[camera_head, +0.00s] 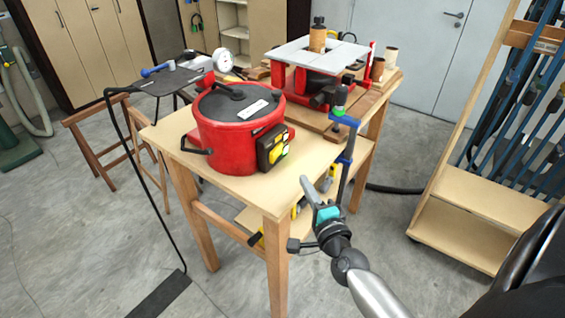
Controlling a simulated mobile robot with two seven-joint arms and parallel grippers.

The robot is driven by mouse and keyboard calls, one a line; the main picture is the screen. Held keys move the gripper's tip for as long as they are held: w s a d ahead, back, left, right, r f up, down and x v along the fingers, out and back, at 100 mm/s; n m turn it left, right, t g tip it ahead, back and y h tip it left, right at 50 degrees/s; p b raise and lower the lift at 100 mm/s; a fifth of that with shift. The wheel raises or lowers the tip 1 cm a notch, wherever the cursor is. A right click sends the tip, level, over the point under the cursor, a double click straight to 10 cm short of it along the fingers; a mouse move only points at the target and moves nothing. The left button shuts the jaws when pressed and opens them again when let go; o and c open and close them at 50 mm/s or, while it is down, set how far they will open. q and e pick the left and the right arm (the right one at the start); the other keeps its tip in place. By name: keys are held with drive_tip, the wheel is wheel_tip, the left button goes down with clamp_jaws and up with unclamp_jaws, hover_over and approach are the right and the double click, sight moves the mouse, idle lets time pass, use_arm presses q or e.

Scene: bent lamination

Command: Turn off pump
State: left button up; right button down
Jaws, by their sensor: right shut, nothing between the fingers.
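A red cylindrical machine (222,134) with a black lid stands on the wooden workbench (178,150); I take it to be the pump, though I cannot be certain. A black control box (272,146) with yellow and green parts sits on its right front side. My right gripper (305,181) is shut and empty. It shows in front of the bench's right front side, to the lower right of the control box and apart from it in the picture. My left gripper is not in view.
A red and grey machine (316,56) stands behind on the bench, with a blue clamp (346,140) at the bench's right edge. A white dial gauge (222,60) is at the back left.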

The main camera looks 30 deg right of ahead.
approach(277, 155)
drive_tip(key=w+d, duration=0.1)
drive_tip(key=d, duration=0.1)
drive_tip(key=w+d, duration=0.1)
drive_tip(key=shift+w+d+r, duration=0.2)
drive_tip(key=shift+w+d, duration=0.2)
drive_tip(key=shift+w+a, duration=0.7)
drive_tip(key=shift+w, duration=0.2)
drive_tip(key=shift+w+a+f, duration=0.1)
drive_tip(key=shift+w+a, duration=0.2)
drive_tip(key=shift+w, duration=0.25)
drive_tip(key=shift+w+a+m+h+p, duration=0.35)
drive_tip(key=shift+m+h+p, duration=0.15)
drive_tip(key=shift+h+p, duration=0.3)
